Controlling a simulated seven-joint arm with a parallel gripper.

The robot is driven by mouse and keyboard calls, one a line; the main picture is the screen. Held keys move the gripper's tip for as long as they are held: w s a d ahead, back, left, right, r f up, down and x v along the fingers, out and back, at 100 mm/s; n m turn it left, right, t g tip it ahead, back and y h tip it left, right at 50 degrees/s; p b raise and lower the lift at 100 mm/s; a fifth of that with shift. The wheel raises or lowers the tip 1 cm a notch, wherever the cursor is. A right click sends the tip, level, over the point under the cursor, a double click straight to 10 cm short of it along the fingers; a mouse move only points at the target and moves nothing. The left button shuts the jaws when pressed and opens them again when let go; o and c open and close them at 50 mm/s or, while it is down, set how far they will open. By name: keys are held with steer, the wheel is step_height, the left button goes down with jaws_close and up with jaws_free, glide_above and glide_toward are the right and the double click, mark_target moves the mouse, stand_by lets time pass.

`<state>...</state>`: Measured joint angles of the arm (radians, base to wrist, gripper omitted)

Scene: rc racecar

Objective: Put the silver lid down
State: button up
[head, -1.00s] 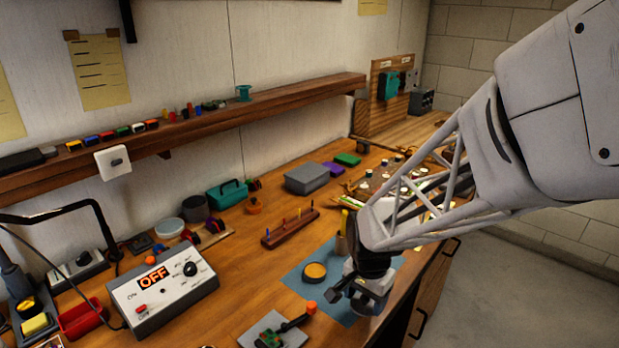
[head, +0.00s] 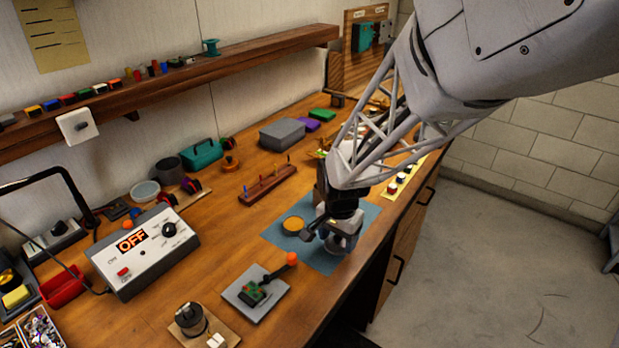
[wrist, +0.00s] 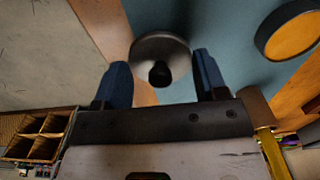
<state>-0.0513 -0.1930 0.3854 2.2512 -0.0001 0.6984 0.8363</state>
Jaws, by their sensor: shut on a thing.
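The silver lid (wrist: 172,45) is a round metal disc with a dark knob (wrist: 160,74), seen between my fingers in the wrist view. My gripper (wrist: 162,75) is shut on it; the exact finger contact is hard to make out. In the head view my gripper (head: 335,240) is low over the blue mat (head: 323,262), near the bench's front edge. The lid is hard to pick out there. I cannot tell whether it touches the mat. A round dark-rimmed tin with an orange top (head: 293,225) sits on the mat, left of my gripper; it also shows in the wrist view (wrist: 290,32).
A grey pad with a green part (head: 255,292) lies to the front left. A control box reading OFF (head: 142,252) stands farther left. A wooden rack of pegs (head: 268,186) is behind the mat. The bench edge drops to the floor at right.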

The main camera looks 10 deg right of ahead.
mark_target(338, 237)
steer(key=shift+f, duration=1.1)
steer(key=shift+f, duration=0.15)
steer(key=o, duration=0.9)
steer(key=shift+r, duration=6.15)
steer(key=s+d+r+n+t, duration=0.1)
steer(key=s+r+n, duration=0.3)
steer(key=s, duration=0.5)
steer(key=s+d+r+n+t, duration=0.1)
steer(key=s+r+n, duration=0.3)
steer(key=s, duration=0.6)
steer(key=shift+d+r+n+t, duration=0.3)
steer(key=shift+d+r+n, duration=0.05)
steer(key=shift+d+n, duration=0.1)
